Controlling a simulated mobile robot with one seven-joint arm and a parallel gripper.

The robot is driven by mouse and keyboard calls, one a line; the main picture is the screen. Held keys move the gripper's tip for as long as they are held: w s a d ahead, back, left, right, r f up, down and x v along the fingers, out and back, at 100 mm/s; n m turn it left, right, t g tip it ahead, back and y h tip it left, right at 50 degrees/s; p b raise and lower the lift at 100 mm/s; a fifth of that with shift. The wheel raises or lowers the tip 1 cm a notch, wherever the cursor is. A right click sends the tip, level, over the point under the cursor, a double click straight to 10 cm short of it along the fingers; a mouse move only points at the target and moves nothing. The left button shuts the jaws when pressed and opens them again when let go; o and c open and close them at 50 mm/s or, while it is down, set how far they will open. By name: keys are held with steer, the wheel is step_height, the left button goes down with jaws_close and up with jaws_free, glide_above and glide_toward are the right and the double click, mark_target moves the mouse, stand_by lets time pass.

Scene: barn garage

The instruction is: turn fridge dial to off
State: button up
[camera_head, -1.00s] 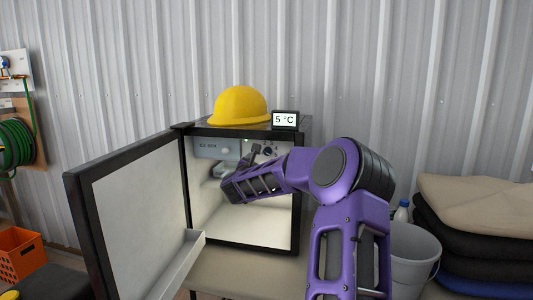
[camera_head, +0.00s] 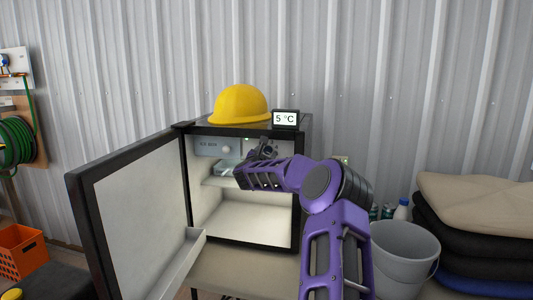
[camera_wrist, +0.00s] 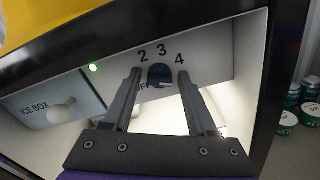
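The small fridge (camera_head: 297,215) stands with its door (camera_head: 135,210) swung open to the left. In the wrist view the dark blue dial (camera_wrist: 160,74) sits on the fridge's upper inner panel, with 2, 3 and 4 marked above it and part of OFF showing at its lower left. My gripper (camera_wrist: 159,76) is open, with one finger on each side of the dial and a gap visible at both sides. In the head view my gripper (camera_head: 264,150) is at the upper part of the fridge opening and hides the dial.
An ice box compartment (camera_wrist: 45,112) with a round knob is left of the dial, and a green light (camera_wrist: 93,68) shows nearby. A yellow hard hat (camera_head: 238,105) and a display (camera_head: 285,119) reading 5 °C stand on top. A bucket (camera_head: 405,255) and bottles are at right.

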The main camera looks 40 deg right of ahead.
jaws_close()
